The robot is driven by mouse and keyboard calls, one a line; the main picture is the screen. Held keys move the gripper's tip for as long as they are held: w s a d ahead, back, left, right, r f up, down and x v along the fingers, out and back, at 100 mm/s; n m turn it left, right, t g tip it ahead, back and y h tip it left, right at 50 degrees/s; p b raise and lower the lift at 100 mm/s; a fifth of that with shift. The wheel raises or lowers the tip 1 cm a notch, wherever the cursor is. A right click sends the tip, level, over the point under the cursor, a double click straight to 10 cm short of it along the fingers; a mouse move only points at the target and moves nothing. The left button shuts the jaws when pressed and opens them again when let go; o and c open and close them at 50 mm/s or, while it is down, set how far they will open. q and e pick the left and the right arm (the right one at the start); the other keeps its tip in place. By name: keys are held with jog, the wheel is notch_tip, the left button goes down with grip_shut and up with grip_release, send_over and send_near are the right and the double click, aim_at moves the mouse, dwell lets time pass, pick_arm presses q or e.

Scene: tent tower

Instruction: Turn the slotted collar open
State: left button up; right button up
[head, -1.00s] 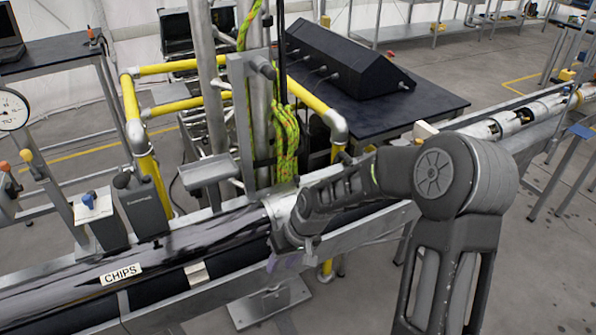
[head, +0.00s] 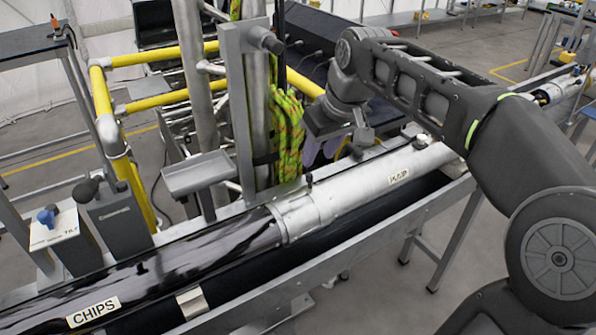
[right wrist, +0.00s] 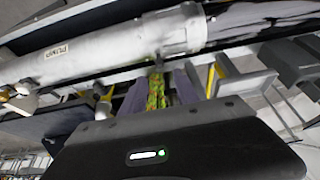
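The slotted collar (head: 294,217) is a silver ring around the pipe, where the dark, glossy chips tube (head: 150,272) meets the pale pump pipe (head: 365,182). A small dark peg stands up near it. The collar also shows at the top of the right wrist view (right wrist: 192,28), but its slot is too small to make out. My right gripper (head: 322,152) is behind the pipe, up and right of the collar and apart from it. Its two purple fingers are spread with a gap between them in the right wrist view (right wrist: 158,88), and it holds nothing. My left gripper is out of view.
A green-yellow rope (head: 287,135) hangs on a metal post beside my right gripper. A small grey tray (head: 198,173) juts out behind the tube. Yellow rails (head: 160,99) stand at the back left. The trough's front wall (head: 375,240) runs along the pipe.

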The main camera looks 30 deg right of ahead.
aim_at(310, 175)
jog(key=shift+p+x, duration=0.35)
jog(key=shift+x, duration=3.45)
grip_shut()
